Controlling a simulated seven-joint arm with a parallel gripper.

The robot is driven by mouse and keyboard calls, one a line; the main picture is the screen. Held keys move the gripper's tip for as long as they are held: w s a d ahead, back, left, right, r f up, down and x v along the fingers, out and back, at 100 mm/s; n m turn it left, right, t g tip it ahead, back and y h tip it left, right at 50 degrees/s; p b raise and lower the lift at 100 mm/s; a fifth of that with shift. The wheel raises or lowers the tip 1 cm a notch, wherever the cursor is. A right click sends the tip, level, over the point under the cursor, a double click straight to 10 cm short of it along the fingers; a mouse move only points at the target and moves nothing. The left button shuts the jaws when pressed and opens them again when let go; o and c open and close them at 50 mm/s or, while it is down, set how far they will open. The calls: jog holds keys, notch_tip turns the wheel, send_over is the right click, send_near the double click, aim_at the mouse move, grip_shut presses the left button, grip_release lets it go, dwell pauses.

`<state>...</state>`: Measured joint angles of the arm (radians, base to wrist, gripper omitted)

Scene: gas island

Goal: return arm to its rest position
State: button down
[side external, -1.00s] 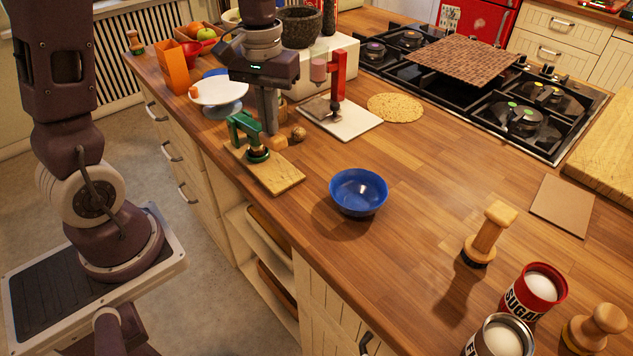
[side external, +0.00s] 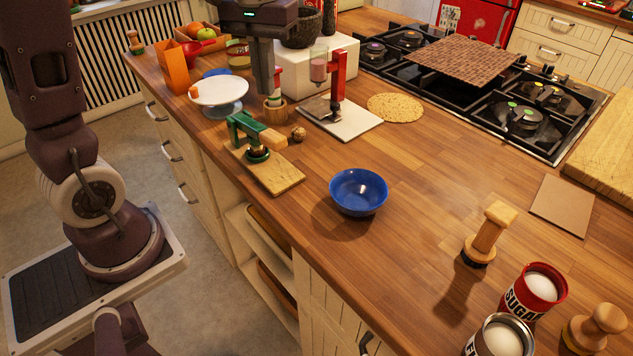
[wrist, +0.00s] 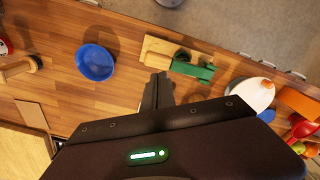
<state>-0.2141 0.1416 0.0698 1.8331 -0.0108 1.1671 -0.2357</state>
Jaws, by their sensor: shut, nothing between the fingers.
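My gripper (side external: 270,92) is shut and empty, raised above the left part of the wooden counter (side external: 300,240). In the side view its fingers hang down in front of a small wooden cup (side external: 274,111) and partly hide what stands in it. A green press on a wooden board (side external: 288,181) is in front of and below the fingers. In the wrist view my closed fingers (wrist: 160,80) point toward the green press (wrist: 192,67), and I see no object between them.
A white round stand (side external: 218,92) is left of my fingers.

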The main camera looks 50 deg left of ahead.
jog(key=s+d+r+m+t, duration=0.1)
jog(key=s+d+m+t, duration=0.1)
jog(key=s, duration=0.6)
jog(key=s+d+m+t, duration=0.3)
jog(key=s+d, duration=0.3)
jog(key=s, duration=0.2)
jog(key=shift+s+d+r+m+t, duration=0.2)
jog(key=shift+d+r+m+t, duration=0.15)
jog(key=shift+m, duration=0.15)
jog(key=shift+a, duration=0.1)
